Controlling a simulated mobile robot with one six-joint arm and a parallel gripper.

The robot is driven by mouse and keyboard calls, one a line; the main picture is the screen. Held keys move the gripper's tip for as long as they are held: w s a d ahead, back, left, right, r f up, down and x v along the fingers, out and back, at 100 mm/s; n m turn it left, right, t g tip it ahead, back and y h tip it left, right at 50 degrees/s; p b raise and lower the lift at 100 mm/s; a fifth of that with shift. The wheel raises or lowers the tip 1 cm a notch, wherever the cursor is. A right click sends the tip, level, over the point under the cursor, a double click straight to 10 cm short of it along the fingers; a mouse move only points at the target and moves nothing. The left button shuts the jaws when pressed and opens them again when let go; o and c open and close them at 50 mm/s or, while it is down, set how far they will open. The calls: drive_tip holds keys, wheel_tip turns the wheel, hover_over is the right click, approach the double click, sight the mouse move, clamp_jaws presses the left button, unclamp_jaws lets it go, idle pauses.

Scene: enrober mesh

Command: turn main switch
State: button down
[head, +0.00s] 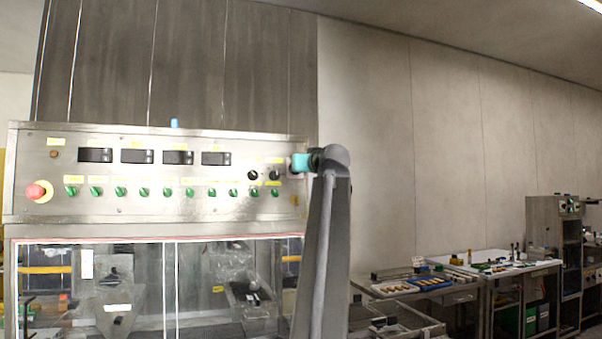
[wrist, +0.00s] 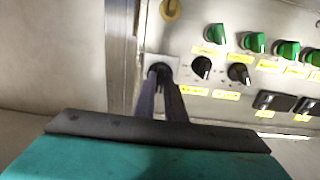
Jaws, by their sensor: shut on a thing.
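The control panel (head: 150,205) is a steel face with switches and displays. The main switch sits on a pale square plate (wrist: 151,62) near the panel's edge. My gripper (wrist: 161,78) is at this plate, its two dark fingers shut on the switch knob, which they mostly hide. In the head view my gripper (head: 294,163) reaches the panel's upper right end, and the teal wrist part and arm cover that spot. I cannot tell the knob's angle.
Two black knobs (wrist: 202,67) lie close beside the gripped switch. A row of green switches (head: 143,192) runs along the panel, with a red emergency button (head: 36,191) at far left. Dark displays (head: 178,157) sit above. A table with trays (head: 428,283) stands at right.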

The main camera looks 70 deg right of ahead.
drive_tip(key=shift+f, duration=0.25)
drive_tip(key=c, duration=1.9)
unclamp_jaws()
drive_tip(key=shift+a+r, duration=0.1)
drive_tip(key=shift+o, duration=0.4)
drive_tip(key=shift+r, duration=0.1)
drive_tip(key=shift+s, duration=0.1)
drive_tip(key=p+v, duration=0.6)
drive_tip(key=v, duration=0.7)
drive_tip(key=shift+s+a+p, duration=0.2)
drive_tip(key=shift+a+p, duration=0.05)
drive_tip(key=shift+p, duration=0.15)
